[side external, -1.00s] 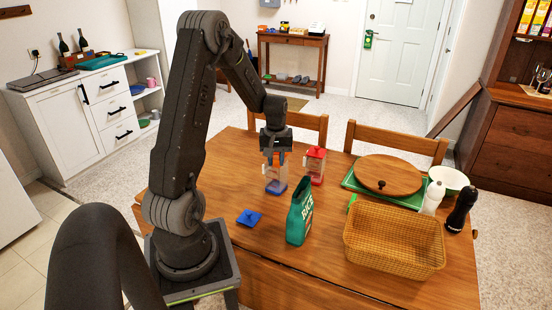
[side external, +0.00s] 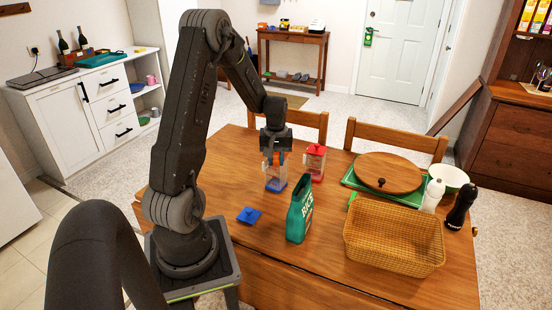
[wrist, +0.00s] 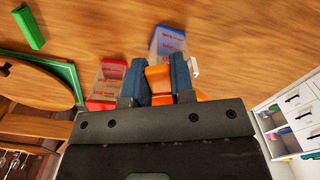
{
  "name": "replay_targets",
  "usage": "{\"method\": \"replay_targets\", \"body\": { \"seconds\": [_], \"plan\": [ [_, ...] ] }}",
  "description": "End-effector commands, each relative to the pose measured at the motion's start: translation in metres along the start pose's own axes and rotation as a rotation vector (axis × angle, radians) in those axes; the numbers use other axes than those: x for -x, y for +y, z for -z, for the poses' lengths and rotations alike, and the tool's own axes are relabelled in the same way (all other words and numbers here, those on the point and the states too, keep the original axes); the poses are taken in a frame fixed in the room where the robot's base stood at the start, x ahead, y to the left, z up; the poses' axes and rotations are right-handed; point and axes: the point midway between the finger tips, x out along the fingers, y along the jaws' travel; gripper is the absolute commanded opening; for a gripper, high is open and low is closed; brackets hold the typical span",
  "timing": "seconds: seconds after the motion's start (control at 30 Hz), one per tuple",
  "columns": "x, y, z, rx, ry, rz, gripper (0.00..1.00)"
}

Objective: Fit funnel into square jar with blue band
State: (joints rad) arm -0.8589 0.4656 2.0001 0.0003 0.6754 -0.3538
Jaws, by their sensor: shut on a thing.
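The square jar with the blue band (side external: 276,183) stands on the table, clear-walled, with blue at its base; it also shows in the wrist view (wrist: 168,42). My gripper (side external: 274,157) is right above this jar, pointing down. Its blue fingers are shut on the orange funnel (wrist: 158,82), which sits between them in the wrist view. In the side view only a little orange shows at the fingers. Whether the funnel's spout is inside the jar's mouth or just above it, I cannot tell; the fingers hide it.
A red-lidded jar (side external: 315,163) stands close to the right of the blue-band jar. A wicker basket (side external: 394,238) and a round wooden board (side external: 388,171) fill the right side.

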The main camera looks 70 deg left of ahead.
Motion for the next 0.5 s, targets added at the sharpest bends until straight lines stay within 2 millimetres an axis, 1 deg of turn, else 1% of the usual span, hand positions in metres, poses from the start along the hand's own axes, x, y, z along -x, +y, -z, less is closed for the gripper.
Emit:
{"method": "replay_targets", "body": {
  "seconds": [0.2, 0.5],
  "plan": [
    [-0.0043, -0.0001, -0.0001, 0.0, 0.0, 0.0, 0.0],
    [-0.005, 0.0, 0.0, 0.0, 0.001, 0.0, 0.0]
  ]
}}
